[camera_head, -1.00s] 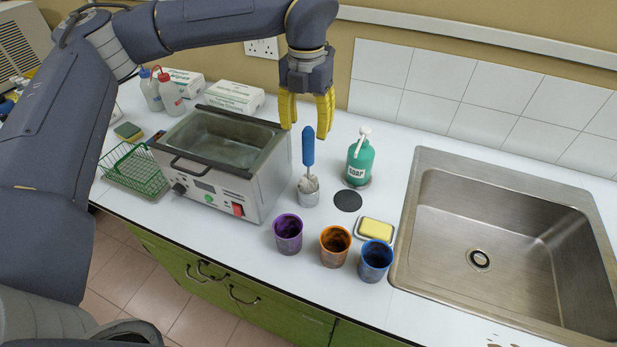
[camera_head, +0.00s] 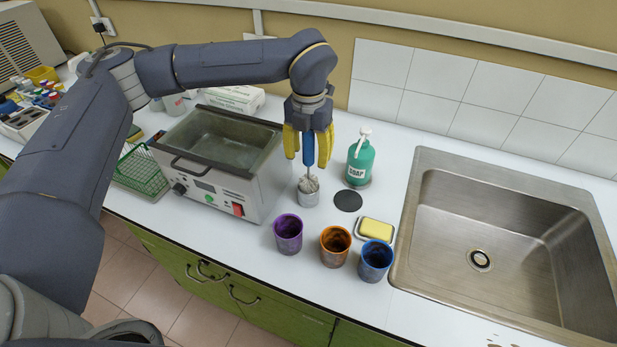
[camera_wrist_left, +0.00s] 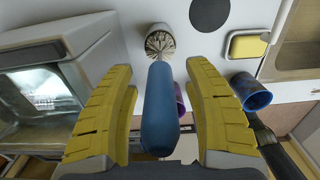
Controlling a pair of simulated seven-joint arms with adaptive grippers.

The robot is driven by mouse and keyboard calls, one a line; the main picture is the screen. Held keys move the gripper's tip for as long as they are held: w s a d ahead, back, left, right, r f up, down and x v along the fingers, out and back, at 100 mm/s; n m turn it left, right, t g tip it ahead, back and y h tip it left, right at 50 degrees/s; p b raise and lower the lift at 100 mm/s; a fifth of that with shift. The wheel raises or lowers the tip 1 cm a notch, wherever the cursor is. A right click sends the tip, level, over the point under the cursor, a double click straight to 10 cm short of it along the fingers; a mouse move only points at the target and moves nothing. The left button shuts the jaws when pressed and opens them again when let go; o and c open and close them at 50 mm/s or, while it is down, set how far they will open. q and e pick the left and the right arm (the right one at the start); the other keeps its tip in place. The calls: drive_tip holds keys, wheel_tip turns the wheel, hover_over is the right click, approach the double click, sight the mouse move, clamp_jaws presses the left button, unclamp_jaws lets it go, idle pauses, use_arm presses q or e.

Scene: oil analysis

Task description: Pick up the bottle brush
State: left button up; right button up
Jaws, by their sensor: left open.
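The bottle brush (camera_head: 309,151) stands upright with its blue handle up and its bristles in a small grey holder (camera_head: 308,198) on the counter. My left gripper (camera_head: 308,160) points down over it, with one yellow finger on each side of the handle. In the left wrist view the blue handle (camera_wrist_left: 159,112) lies between the two open fingers (camera_wrist_left: 160,115), with a gap on both sides. The bristles and holder show beyond it. My right gripper is not in view.
The metal bath (camera_head: 225,165) stands close left of the brush. A green soap bottle (camera_head: 360,163) is to the right. Purple (camera_head: 288,235), orange (camera_head: 335,247) and blue (camera_head: 375,262) cups stand in front. A sponge dish (camera_head: 376,229) and sink (camera_head: 500,235) lie farther right.

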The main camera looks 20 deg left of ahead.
use_arm(q)
drive_tip(key=shift+o, duration=0.3)
clamp_jaws()
idle(0.5)
